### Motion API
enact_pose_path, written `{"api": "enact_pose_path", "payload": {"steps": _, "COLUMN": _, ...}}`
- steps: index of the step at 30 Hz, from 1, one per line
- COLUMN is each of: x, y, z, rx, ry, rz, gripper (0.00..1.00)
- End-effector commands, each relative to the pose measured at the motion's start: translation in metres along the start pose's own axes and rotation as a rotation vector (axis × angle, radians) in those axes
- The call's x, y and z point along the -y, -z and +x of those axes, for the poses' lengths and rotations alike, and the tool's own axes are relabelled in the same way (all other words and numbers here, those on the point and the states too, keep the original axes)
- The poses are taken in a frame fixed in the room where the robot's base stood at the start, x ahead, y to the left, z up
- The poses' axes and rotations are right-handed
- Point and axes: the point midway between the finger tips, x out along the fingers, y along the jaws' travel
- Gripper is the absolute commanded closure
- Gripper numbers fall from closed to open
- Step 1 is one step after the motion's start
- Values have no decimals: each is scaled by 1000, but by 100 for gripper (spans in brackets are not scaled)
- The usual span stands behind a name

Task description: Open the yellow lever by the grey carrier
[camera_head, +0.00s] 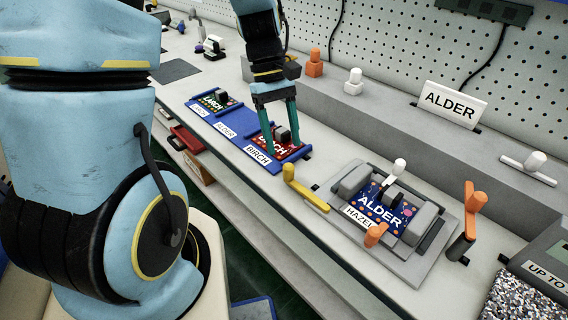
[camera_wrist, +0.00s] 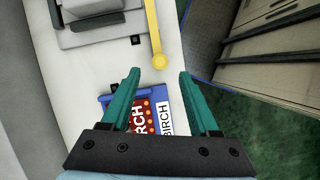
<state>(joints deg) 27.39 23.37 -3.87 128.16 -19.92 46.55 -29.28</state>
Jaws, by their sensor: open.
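The yellow lever (camera_head: 305,189) lies beside the left front corner of the grey carrier (camera_head: 413,262), with a knob at its left end. It also shows in the wrist view (camera_wrist: 154,38), its round end just beyond my fingertips and between them in the picture. The carrier holds a blue ALDER board (camera_head: 383,204) and bears a HAZEL label. My gripper (camera_head: 274,148) is open and empty, pointing down above the red BIRCH board (camera_head: 286,152) in the blue tray. In the wrist view my gripper (camera_wrist: 160,75) shows two separated teal fingers, apart from the lever.
The blue tray (camera_head: 229,128) with labelled slots lies left of the carrier. An orange lever (camera_head: 467,220) stands right of the carrier, and an orange knob (camera_head: 375,234) is at its front. A raised ledge with an ALDER sign (camera_head: 451,104) runs behind. Bare bench lies in front of the yellow lever.

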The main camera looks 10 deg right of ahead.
Motion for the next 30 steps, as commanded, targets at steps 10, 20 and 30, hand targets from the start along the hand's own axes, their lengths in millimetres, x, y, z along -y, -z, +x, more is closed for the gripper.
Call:
{"api": "enact_pose_path", "payload": {"steps": 10, "x": 1, "y": 0, "z": 58, "rx": 2, "ry": 2, "rz": 2, "gripper": 38}}
{"api": "enact_pose_path", "payload": {"steps": 20, "x": 1, "y": 0, "z": 70, "rx": -1, "ry": 0, "rz": 2, "gripper": 38}}
{"api": "enact_pose_path", "payload": {"steps": 30, "x": 0, "y": 0, "z": 70, "rx": -1, "ry": -1, "rz": 2, "gripper": 62}}
